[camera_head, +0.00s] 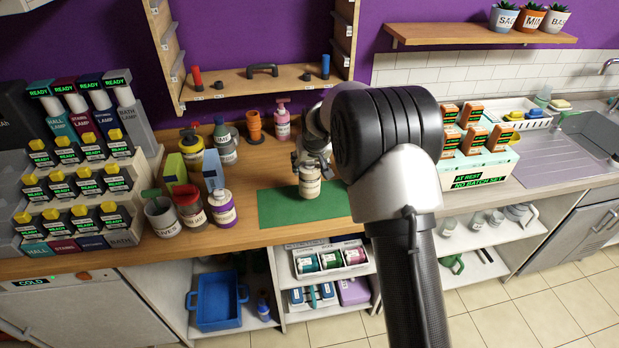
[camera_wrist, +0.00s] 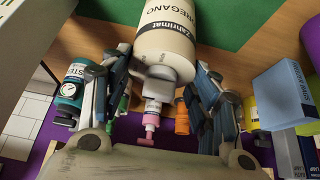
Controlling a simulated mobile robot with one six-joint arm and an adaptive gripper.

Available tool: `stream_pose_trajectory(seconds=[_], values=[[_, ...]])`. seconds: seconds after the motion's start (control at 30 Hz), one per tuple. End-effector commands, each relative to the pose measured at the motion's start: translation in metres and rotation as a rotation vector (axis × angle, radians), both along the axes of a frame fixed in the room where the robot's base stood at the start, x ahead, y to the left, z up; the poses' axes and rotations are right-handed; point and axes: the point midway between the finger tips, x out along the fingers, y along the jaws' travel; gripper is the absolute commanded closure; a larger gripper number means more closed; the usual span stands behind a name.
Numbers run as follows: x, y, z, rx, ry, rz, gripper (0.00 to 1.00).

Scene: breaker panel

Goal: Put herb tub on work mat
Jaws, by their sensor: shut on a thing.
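The herb tub (camera_head: 310,187) is a cream cylinder with a dark label band; in the wrist view the herb tub (camera_wrist: 166,40) reads "OREGANO". My gripper (camera_head: 309,162) is shut on its top end, with one finger on each side of its narrow neck in the wrist view. The tub is upright over the green work mat (camera_head: 275,208), on the wooden counter. Its base is at or just above the mat; I cannot tell whether it touches. My arm hides the mat's right end.
A purple-labelled bottle (camera_head: 222,207) and a red-topped jar (camera_head: 190,208) stand left of the mat. An orange item (camera_head: 254,125) and a pink pump bottle (camera_head: 282,120) stand behind it. The mat's left part is clear.

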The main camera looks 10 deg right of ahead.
Motion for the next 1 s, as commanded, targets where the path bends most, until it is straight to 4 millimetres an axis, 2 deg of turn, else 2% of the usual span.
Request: stream_pose_trajectory(seconds=[0.17, 0.4, 0.77, 0.8, 1.0], values=[[0.0, 0.0, -0.012, 0.0, -0.002, 0.0, 0.88], [0.0, 0.0, -0.045, 0.0, -0.002, 0.0, 0.88], [0.001, 0.0, -0.048, 0.0, -0.003, 0.0, 0.88], [0.0, 0.0, -0.049, 0.0, -0.002, 0.0, 0.43], [0.0, 0.0, -0.048, 0.0, -0.002, 0.0, 0.3]])
